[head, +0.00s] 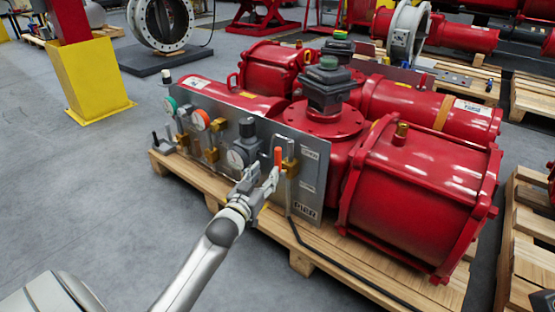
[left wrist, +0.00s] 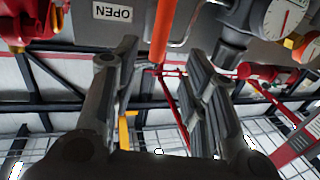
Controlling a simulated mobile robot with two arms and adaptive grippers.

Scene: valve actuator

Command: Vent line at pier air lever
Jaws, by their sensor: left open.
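An orange lever (head: 278,157) stands upright beside a brass valve on the front of the grey panel (head: 308,185) of the red actuator. In the left wrist view the orange lever (left wrist: 163,30) comes down from the top edge, in line with the gap between my fingers. My left gripper (head: 262,174) is open, with its fingertips close to the lever at the panel. In the left wrist view the open fingers of my left gripper (left wrist: 160,62) lie to either side of the lever's line. I cannot tell whether they touch it. My right gripper is not in view.
A dark regulator (head: 247,135) and round gauges (head: 201,120) sit left of the lever. An OPEN label (left wrist: 113,12) shows upside down in the left wrist view. The actuator rests on a wooden pallet (head: 300,262). A yellow post base (head: 95,78) stands left; the grey floor between is clear.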

